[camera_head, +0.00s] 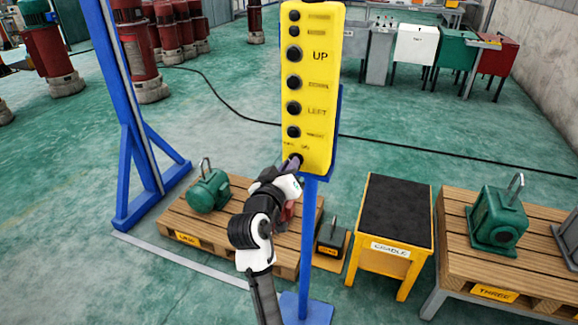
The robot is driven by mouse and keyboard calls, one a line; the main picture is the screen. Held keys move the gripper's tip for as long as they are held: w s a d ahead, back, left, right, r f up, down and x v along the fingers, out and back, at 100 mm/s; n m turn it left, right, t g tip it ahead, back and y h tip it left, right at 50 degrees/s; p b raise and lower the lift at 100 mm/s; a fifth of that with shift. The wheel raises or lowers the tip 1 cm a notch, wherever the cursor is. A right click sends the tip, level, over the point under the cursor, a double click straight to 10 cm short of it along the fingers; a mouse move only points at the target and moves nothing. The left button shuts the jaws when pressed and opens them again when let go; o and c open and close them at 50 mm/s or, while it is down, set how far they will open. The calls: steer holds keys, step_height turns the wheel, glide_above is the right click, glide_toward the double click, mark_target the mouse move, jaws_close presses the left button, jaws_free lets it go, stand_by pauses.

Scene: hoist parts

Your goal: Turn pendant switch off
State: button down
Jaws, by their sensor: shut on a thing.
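The yellow pendant (316,70) stands upright on a blue post, with a column of black buttons, among them ones labelled UP and LEFT. The pendant switch (297,157) is the dark knob at the bottom of the panel, partly hidden by my gripper. My gripper (293,163) reaches up from below and is shut on the switch. The small labels above the switch are too blurred to tell which way it is turned.
A green motor (209,190) sits on a low pallet behind my arm. A yellow cradle stand (393,216) and a table (453,262) bearing another green motor (497,221) stand right. A blue frame (122,110) rises left.

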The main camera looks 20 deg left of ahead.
steer(key=c, duration=1.5)
jaws_free()
steer(key=shift+o, duration=0.2)
steer(key=shift+s, duration=0.1)
steer(key=s+b, duration=0.3)
steer(key=s, duration=1)
steer(key=shift+s+a+b, duration=0.25)
steer(key=shift+s+b, duration=0.1)
steer(key=shift+b, duration=0.05)
